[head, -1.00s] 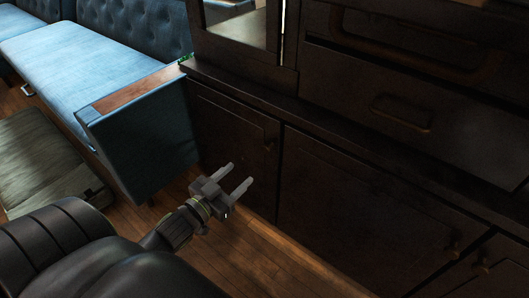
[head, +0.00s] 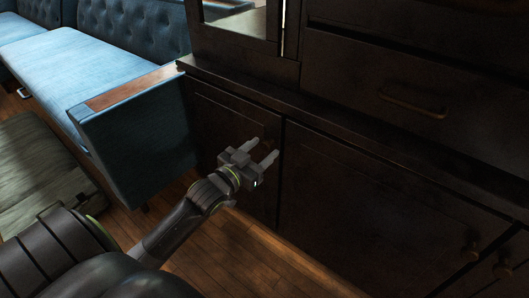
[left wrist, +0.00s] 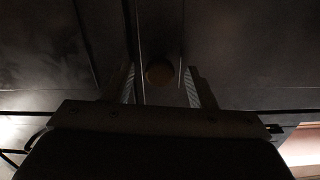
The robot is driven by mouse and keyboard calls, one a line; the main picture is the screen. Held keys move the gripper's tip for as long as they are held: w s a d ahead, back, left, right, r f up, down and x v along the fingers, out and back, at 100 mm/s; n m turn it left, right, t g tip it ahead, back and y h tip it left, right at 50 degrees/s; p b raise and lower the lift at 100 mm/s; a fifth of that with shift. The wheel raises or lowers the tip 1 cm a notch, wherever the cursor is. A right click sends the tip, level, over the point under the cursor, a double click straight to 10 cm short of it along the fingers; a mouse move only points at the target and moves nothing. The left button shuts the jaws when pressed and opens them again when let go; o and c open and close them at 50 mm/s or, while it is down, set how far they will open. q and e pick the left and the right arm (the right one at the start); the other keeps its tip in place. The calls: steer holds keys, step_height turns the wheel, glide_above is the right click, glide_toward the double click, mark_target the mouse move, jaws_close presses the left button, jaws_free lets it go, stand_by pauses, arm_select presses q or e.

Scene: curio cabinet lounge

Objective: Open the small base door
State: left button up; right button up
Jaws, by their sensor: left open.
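The small base door (head: 222,118) is the narrow dark panel at the left end of the cabinet base, and it is shut. My left gripper (head: 263,149) is open in front of this door's right edge. In the left wrist view, a round knob (left wrist: 160,73) shows between the two spread fingers (left wrist: 160,84). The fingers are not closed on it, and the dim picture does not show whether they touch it. In the head view the knob is mostly hidden at the fingertips. My right gripper is not in view.
A drawer handle (head: 412,102) sits above. A blue bench (head: 135,130) stands close on the left. Wooden floor (head: 215,245) is clear below the cabinet.

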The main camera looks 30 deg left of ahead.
arm_select(q)
steer(key=shift+w+d, duration=0.1)
steer(key=shift+w, duration=0.7)
jaws_close()
